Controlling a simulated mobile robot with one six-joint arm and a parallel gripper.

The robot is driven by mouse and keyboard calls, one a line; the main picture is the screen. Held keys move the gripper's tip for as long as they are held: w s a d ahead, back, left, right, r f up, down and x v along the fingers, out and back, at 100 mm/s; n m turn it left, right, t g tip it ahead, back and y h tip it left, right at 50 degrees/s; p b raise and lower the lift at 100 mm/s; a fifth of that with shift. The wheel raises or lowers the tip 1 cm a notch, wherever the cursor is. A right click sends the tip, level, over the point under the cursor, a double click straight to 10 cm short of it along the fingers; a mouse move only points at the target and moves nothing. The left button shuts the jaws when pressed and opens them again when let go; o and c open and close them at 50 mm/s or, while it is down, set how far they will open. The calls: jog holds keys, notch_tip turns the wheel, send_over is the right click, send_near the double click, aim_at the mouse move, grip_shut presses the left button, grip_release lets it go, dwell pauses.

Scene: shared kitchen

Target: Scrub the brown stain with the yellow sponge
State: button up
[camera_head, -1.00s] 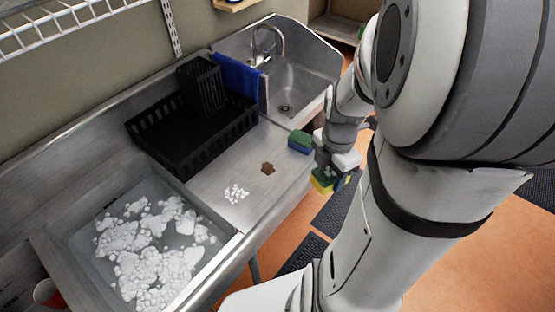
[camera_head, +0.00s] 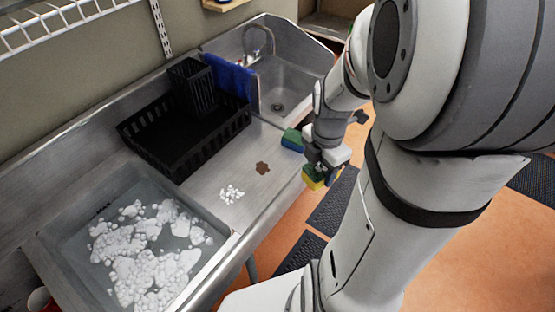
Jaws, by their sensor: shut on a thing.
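The brown stain (camera_head: 262,168) is a small dark patch on the steel counter (camera_head: 226,178) between the two basins. The yellow sponge (camera_head: 311,181) has a yellow body and a darker green layer. My gripper (camera_head: 322,175) is shut on it and holds it just off the counter's front edge, to the right of the stain and apart from it. Part of the sponge is hidden by my gripper. A second sponge, blue with a green top (camera_head: 292,139), lies on the counter near its front edge, beside my gripper.
A patch of white foam (camera_head: 231,194) lies left of the stain. A black dish rack (camera_head: 160,152) stands behind, with a blue cloth (camera_head: 230,77) beside it. A foamy water basin (camera_head: 215,240) is at left, an empty sink with a faucet (camera_head: 300,88) at the back right.

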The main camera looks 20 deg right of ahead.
jog(key=w+a+f+n+b, duration=0.1)
jog(key=w+a+f+b, duration=0.1)
jog(key=w+a, duration=0.5)
jog(key=w+a+f+n+b, duration=0.2)
jog(key=w+a, duration=0.1)
jog(key=w, duration=0.9)
jog(key=shift+s+d+f+b, duration=0.1)
jog(key=shift+s+f+b, duration=0.05)
jog(key=shift+f+b, duration=1.05)
jog(key=shift+s+d+f+b, duration=0.15)
jog(key=shift+f+b, duration=0.55)
jog(key=shift+f, duration=0.85)
jog(key=shift+a, duration=0.1)
